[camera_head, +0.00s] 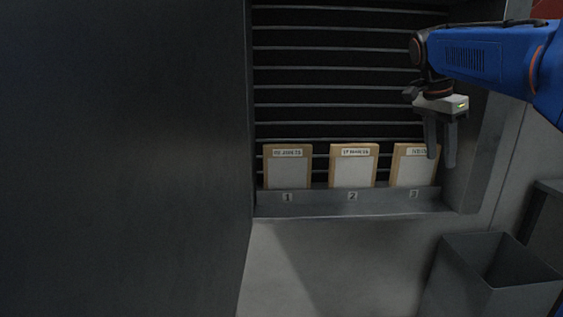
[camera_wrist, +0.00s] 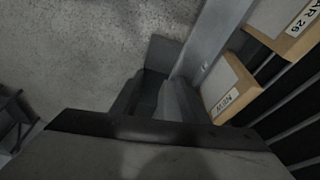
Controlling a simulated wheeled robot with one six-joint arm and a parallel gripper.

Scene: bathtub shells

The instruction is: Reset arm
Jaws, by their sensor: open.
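My gripper (camera_head: 440,142) hangs fingers-down at the right of the head view, in front of the right end of a slatted rack. Its two fingers are apart, with nothing visible between them. In the wrist view the gripper (camera_wrist: 158,95) points toward a grey ledge and the floor. Three framed panels with white labels stand upright in a row on the ledge: panel 1 (camera_head: 288,168), panel 2 (camera_head: 353,168) and panel 3 (camera_head: 408,170). My gripper partly covers panel 3's right side in the head view. Whether they touch cannot be told.
The grey ledge (camera_head: 320,203) carries number tags 1, 2 and 3. Dark horizontal slats (camera_head: 330,98) rise behind it. An open grey bin (camera_head: 480,255) stands on the floor at lower right. A large dark wall (camera_head: 120,150) fills the left. The floor (camera_head: 340,265) before the ledge is clear.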

